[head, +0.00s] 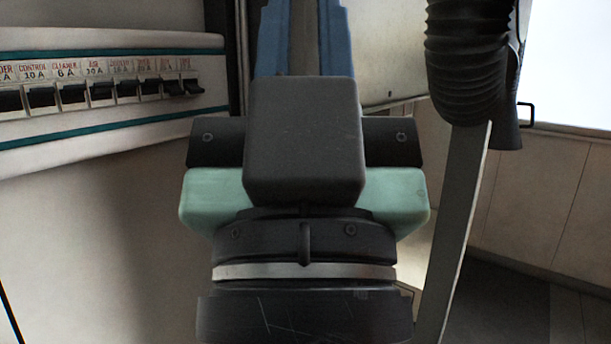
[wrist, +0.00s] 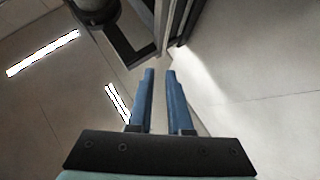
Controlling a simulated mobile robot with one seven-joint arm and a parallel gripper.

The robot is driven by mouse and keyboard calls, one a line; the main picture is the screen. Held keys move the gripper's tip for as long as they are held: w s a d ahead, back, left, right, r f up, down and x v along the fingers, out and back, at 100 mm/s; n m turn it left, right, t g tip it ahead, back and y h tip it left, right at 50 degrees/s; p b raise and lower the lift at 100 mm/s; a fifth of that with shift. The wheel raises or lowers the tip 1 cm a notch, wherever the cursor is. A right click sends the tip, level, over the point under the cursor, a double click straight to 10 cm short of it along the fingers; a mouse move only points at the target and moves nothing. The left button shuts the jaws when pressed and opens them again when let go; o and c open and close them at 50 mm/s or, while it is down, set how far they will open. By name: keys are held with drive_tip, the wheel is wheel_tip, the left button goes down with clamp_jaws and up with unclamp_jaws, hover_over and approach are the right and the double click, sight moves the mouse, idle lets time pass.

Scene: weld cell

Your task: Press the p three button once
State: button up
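I cannot make out a button marked p three in either view. My gripper (wrist: 160,72) shows in the wrist view with two blue fingers. They stand apart with a narrow gap and nothing between them, so it is open. In the head view, my gripper (head: 303,40) fills the middle. Its blue fingers point up and run out of the top edge, so their tips are hidden there. My gripper's body covers what lies behind it.
A breaker panel (head: 110,50) with a row of dark labelled switches is at the left of the head view. A black ribbed hose (head: 470,70) hangs at the right. In the wrist view, a dark frame (wrist: 125,45) stands near the fingertips. Pale surfaces lie around it.

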clamp_jaws()
idle(0.9)
drive_tip(key=shift+f, duration=0.1)
drive_tip(key=w+a+f+m+g+y+b, duration=0.1)
drive_tip(key=w+a+f+m+g+b, duration=0.3)
drive_tip(key=f, duration=1)
drive_tip(key=w+a+f+g+b, duration=0.1)
drive_tip(key=w+f+b, duration=0.3)
drive_tip(key=f, duration=0.9)
drive_tip(key=w+a+f+m+g+y+b, duration=0.1)
drive_tip(key=w+a+f+m+g+b, duration=0.15)
drive_tip(key=w+f, duration=0.75)
drive_tip(key=s+a+f+m+g+b, duration=0.1)
drive_tip(key=s+f, duration=0.3)
drive_tip(key=f, duration=1)
drive_tip(key=s+a+f+m+g+b, duration=0.2)
drive_tip(key=s+a+f+g+b, duration=0.1)
drive_tip(key=f, duration=1.2)
drive_tip(key=s+a+f+m+g+b, duration=0.2)
drive_tip(key=s+f, duration=0.4)
drive_tip(key=f, duration=0.8)
drive_tip(key=shift+a+f+g+y+b, duration=0.25)
drive_tip(key=shift+a+g+y+b, duration=0.1)
drive_tip(key=shift+g+b, duration=0.4)
drive_tip(key=shift+s, duration=0.1)
